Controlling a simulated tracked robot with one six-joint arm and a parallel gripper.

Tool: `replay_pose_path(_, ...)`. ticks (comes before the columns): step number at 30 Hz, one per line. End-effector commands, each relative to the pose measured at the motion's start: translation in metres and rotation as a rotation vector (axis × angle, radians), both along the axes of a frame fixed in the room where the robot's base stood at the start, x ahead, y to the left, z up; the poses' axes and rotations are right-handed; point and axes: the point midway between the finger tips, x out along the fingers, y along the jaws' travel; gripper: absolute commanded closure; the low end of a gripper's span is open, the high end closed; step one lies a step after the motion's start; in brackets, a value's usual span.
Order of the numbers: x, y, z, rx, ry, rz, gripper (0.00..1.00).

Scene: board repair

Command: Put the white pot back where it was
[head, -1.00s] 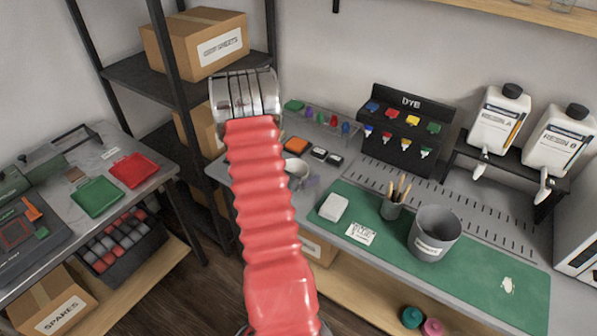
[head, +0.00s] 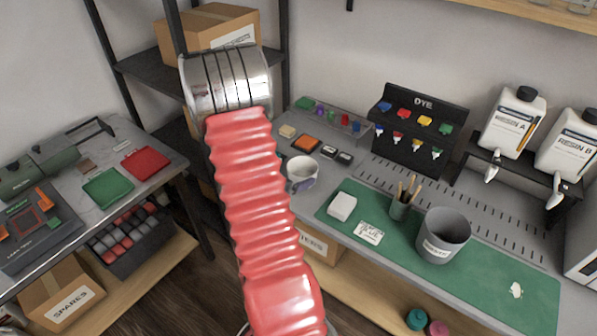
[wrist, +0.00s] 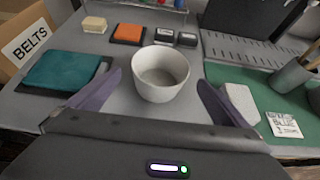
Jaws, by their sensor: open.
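The white pot (wrist: 160,74) stands upright and empty on the grey bench top, left of the green mat. It also shows in the head view (head: 301,170), just right of my red-sleeved arm. My gripper (wrist: 160,80) is open, with its purple fingers apart on the near left and near right of the pot. Clear gaps show between the fingers and the pot, and nothing is gripped. In the head view, the arm hides most of the gripper; a bit of purple shows by the pot's lower part.
Behind the pot lie an orange pad (wrist: 129,33), a cream block (wrist: 94,25) and small dark-framed pads (wrist: 187,39). A teal pad (wrist: 68,68) lies left. On the green mat (head: 482,272) are a white block (head: 342,206), a label card, a pencil cup (head: 402,204) and a grey bucket (head: 443,236).

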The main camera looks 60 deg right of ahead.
Motion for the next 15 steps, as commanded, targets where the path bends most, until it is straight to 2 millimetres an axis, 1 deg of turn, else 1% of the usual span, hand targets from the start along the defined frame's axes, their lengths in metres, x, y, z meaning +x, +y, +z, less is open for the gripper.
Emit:
replay_pose_path(3,0.0013,0.0081,0.0046,-0.001,0.000,0.000,0.02)
replay_pose_path(5,0.0014,0.0101,0.0055,0.000,0.000,0.000,0.02)
replay_pose_path(15,0.0015,0.0105,0.0058,0.000,0.000,0.000,0.02)
